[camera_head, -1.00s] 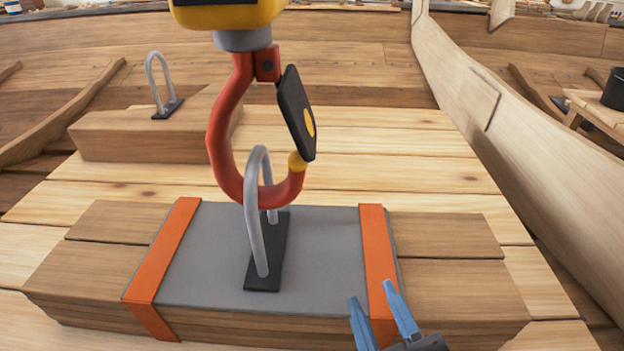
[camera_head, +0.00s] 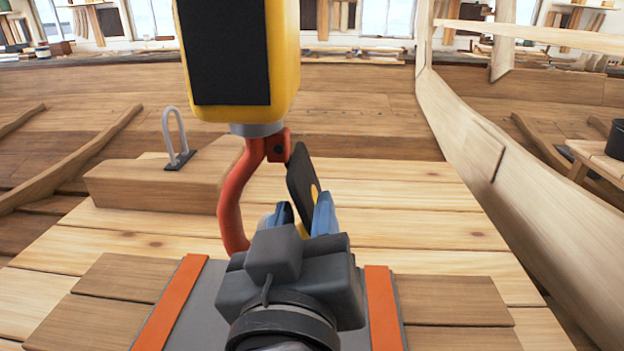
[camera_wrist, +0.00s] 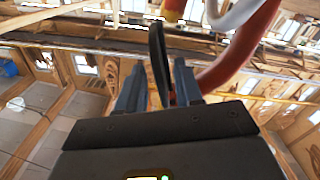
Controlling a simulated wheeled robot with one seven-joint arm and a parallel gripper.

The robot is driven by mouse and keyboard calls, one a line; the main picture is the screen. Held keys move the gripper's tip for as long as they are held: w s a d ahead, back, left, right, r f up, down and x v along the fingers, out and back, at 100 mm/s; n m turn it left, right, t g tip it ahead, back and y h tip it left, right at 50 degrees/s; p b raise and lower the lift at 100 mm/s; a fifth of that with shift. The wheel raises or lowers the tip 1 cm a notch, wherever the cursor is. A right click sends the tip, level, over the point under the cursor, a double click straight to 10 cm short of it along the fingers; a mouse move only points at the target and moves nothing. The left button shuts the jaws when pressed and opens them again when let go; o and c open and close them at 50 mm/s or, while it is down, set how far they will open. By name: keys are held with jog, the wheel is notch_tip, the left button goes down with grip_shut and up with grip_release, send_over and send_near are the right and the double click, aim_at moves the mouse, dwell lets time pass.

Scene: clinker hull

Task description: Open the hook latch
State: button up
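The large red hook (camera_head: 233,200) hangs from a yellow block (camera_head: 290,60) by a grey collar. Its latch (camera_head: 302,178), a black plate with a yellow dot, slants down from the red hinge across the hook's mouth. My gripper (camera_head: 303,210) is at the latch's lower part, open, with one blue finger on each side of it. In the wrist view my gripper (camera_wrist: 158,80) has the thin black latch (camera_wrist: 160,55) edge-on between its fingers, with a gap at the left. My wrist hides the hook's bottom and tip in the head view.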

aim_at(308, 202)
jog(key=shift+w, duration=1.6)
grip_shut()
jog(key=shift+d, duration=0.1)
